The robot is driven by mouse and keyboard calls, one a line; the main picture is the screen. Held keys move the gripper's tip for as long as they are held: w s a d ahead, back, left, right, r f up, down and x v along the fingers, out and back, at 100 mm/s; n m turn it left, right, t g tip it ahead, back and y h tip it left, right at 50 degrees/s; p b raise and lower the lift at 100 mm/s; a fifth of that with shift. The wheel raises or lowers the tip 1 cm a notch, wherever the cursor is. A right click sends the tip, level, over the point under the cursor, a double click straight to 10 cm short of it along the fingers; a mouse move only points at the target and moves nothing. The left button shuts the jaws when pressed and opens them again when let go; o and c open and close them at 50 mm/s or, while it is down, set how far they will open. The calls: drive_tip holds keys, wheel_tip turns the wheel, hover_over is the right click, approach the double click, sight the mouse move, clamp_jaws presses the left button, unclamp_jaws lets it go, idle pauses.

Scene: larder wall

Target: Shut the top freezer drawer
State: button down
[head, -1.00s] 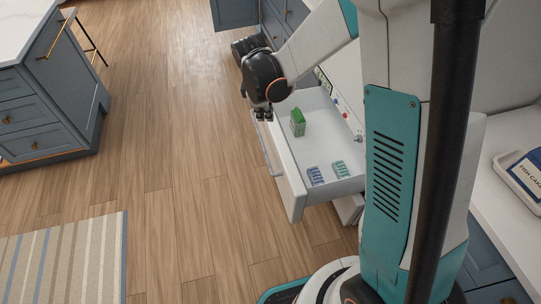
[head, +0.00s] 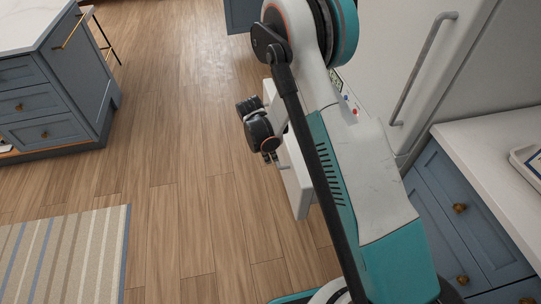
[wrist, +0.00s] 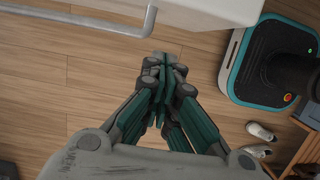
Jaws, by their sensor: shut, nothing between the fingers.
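The top freezer drawer (head: 299,185) stands out from the white appliance in the head view. Its white front shows beside my arm, and my arm hides its inside. In the wrist view the drawer front (wrist: 205,12) is at the top, with its grey bar handle (wrist: 75,20) to the left. My gripper (head: 270,157) is shut and empty, on the outer side of the drawer front. In the wrist view its closed fingertips (wrist: 163,62) are near the handle's end and the front's lower edge. I cannot tell whether they touch.
A tall white door (head: 405,60) with a grey handle is behind my arm. A blue cabinet (head: 465,205) stands at the right, an island (head: 60,90) at the left. A striped rug (head: 70,250) lies lower left. Shoes (wrist: 260,133) show in the wrist view. Wooden floor between is clear.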

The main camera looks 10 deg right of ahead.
drive_tip(key=d+f+b, duration=0.3)
drive_tip(key=d+f, duration=0.2)
drive_tip(key=shift+d, duration=0.15)
idle(0.4)
